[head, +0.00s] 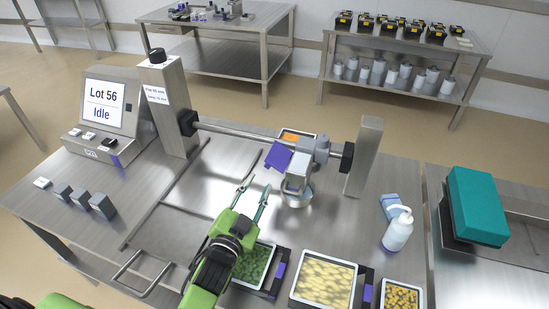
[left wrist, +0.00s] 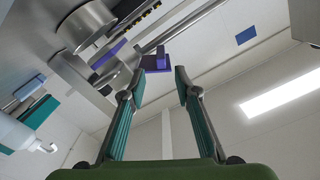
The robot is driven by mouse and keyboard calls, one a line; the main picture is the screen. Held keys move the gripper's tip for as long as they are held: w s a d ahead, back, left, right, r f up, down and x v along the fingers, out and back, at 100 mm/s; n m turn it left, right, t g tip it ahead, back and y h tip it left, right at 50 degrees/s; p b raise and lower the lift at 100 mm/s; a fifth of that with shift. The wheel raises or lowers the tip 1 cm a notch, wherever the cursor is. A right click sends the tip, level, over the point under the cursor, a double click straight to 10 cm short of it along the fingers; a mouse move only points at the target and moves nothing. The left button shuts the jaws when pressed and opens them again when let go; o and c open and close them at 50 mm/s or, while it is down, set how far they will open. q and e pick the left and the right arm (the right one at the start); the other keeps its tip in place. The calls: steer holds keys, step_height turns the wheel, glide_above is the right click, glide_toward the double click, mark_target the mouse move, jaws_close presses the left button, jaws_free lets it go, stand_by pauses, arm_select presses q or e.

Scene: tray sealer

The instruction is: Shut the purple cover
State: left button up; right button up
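The purple cover (head: 278,155) is a small flat flap standing out, tilted, from the left side of the grey head unit on the crossbar. In the left wrist view a purple plate (left wrist: 156,61) shows beyond and between my fingertips; it looks like the same cover. My left gripper (head: 257,186) is open and empty, with its fingers pointing up toward the cover from below and in front. It appears apart from the cover. My right gripper is not in view.
The grey head unit (head: 299,170) hangs from the crossbar (head: 240,134) between two posts. Filled trays (head: 323,280) line the front edge. A white pump bottle (head: 398,230) stands at right. A screen reading "Idle" (head: 104,105) stands at left. Bare steel lies left of my gripper.

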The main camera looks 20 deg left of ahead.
mark_target(273, 156)
arm_select(q)
steer(key=w, duration=1.3)
steer(key=shift+d+r+p, duration=0.1)
steer(key=shift+d+p, duration=0.15)
steer(key=shift+p, duration=0.15)
jaws_close()
